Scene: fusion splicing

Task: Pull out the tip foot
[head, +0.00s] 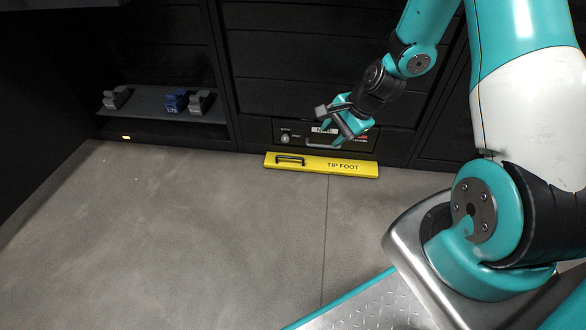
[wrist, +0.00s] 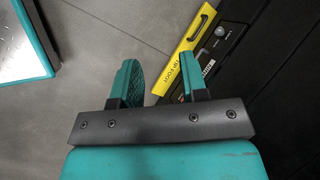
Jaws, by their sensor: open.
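The tip foot (head: 320,167) is a flat yellow bar lettered "TIP FOOT", low at the base of the dark cabinet in the head view. Its black handle (head: 290,159) is on the bar's left part. My gripper (head: 332,136) is open and empty, above the bar and in front of the cabinet panel, right of the handle. In the wrist view my gripper (wrist: 158,62) shows two teal fingers apart. The tip foot (wrist: 190,50) runs beyond the right finger, with its handle (wrist: 203,25) near the top. The gripper touches neither, as far as I can see.
A control panel (head: 297,133) with a round knob and a display sits just above the bar, partly hidden by my gripper. A low shelf (head: 150,114) at left holds grey and blue items. The grey floor (head: 180,230) in front is clear.

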